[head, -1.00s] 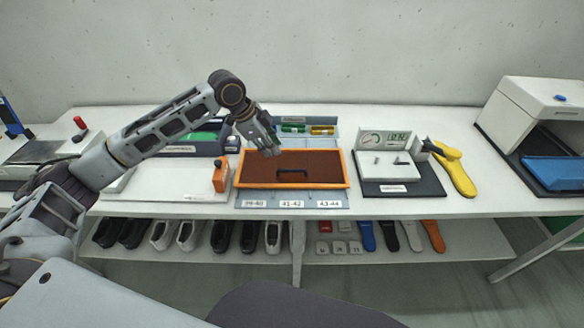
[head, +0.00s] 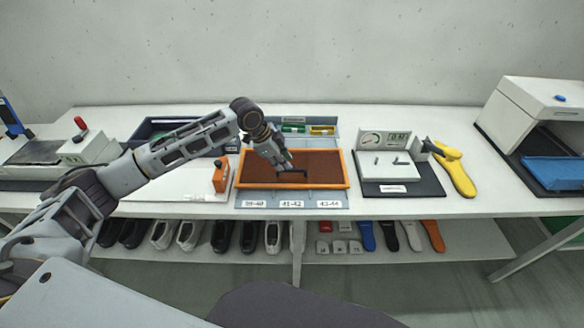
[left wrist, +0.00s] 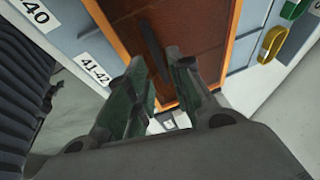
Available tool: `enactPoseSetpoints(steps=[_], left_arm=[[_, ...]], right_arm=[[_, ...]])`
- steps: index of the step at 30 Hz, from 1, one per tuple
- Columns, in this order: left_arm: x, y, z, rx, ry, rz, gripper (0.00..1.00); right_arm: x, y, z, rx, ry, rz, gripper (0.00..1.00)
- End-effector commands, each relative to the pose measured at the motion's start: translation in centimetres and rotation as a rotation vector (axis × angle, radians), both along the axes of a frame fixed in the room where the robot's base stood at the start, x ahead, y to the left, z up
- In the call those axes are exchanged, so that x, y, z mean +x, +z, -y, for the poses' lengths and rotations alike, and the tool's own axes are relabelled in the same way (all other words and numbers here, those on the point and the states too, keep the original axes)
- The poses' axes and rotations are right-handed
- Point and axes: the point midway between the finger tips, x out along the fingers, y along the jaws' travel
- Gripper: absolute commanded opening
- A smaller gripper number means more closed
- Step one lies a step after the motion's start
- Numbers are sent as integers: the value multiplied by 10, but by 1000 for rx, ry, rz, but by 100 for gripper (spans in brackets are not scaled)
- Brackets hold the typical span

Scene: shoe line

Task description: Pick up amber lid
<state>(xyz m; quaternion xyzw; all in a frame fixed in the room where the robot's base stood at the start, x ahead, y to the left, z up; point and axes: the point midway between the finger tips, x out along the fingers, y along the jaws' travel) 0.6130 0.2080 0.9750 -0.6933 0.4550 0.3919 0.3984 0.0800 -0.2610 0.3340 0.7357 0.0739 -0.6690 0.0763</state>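The amber lid (head: 325,163) is a brown see-through panel with an orange rim, lying flat at the middle of the table. It also shows in the left wrist view (left wrist: 192,28). A black bar handle (head: 296,173) stands on its middle; in the left wrist view the handle (left wrist: 152,48) lies just beyond my fingertips. My left gripper (head: 284,164) is over the lid at the handle, its fingers apart with a gap between them (left wrist: 158,62). I cannot tell whether the fingers touch the handle. My right gripper is not in view.
Size labels (head: 292,204) line the holder's front edge. Green (head: 293,128) and yellow (head: 322,130) pieces lie behind the lid.

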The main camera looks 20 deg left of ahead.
Motion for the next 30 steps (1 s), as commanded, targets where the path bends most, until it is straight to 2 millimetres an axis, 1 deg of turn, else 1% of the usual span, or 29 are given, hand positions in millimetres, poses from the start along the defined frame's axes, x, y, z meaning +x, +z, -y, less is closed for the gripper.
enactPoseSetpoints(steps=[6, 13, 18, 23, 27, 30], left_arm=[[0, -1, 0, 0, 0, -1, 22], [1, -5, 1, 0, 0, -2, 22], [3, -19, 4, -1, 0, -3, 22], [8, -36, 8, -1, 0, -2, 22], [11, -47, 12, 0, -1, -2, 22], [12, -50, 13, 0, 0, -1, 22]], right_arm=[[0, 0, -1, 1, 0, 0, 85], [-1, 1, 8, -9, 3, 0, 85], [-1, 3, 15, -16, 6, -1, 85], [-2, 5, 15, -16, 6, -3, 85], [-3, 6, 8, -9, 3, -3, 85], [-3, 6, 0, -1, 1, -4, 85]])
